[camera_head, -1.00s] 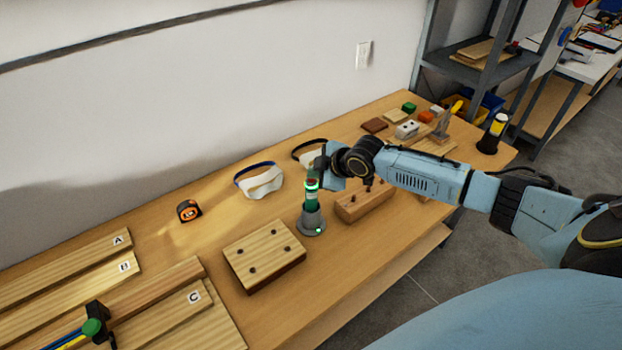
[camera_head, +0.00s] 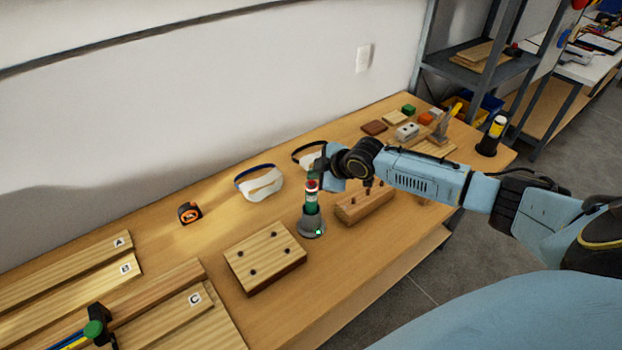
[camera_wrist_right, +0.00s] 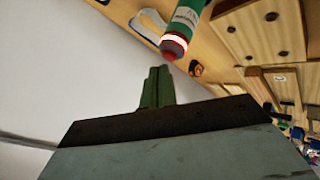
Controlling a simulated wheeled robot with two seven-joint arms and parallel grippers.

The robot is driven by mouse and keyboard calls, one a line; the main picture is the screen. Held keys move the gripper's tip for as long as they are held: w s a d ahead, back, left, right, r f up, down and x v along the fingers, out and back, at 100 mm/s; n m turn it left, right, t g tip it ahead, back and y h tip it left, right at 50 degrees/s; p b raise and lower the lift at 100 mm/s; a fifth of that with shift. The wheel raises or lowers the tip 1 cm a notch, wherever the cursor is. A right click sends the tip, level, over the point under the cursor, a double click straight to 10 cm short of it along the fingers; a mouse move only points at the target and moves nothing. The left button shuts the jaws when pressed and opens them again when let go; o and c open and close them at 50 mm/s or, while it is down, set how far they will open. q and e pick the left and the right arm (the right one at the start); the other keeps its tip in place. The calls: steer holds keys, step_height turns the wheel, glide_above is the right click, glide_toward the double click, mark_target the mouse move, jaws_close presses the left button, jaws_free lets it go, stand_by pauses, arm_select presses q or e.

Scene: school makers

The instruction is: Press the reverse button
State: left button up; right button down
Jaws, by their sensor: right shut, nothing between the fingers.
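A green, upright tool (camera_head: 311,203) with a white label stands in a grey conical base (camera_head: 312,228) on the bench. A small green light shows on the base. In the right wrist view the tool (camera_wrist_right: 188,20) ends in a pale ring and a dark red cap (camera_wrist_right: 173,46). I cannot read a reverse mark on it. My right gripper (camera_head: 318,172) is at the tool's top, with its green fingers (camera_wrist_right: 155,75) shut and empty. In the wrist view the fingertips are close beside the red cap; I cannot tell whether they touch. My left gripper is out of view.
A drilled wooden block (camera_head: 264,257) lies front left of the tool, and another block (camera_head: 364,204) is close on its right. Safety goggles (camera_head: 260,184) and a tape measure (camera_head: 189,212) lie behind and left. Lettered boards (camera_head: 65,270) fill the left end.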

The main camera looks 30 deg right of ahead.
mark_target(315, 185)
steer(key=shift+r, duration=0.3)
step_height(315, 185, up, 4)
steer(key=p, duration=0.4)
steer(key=shift+r, duration=0.9)
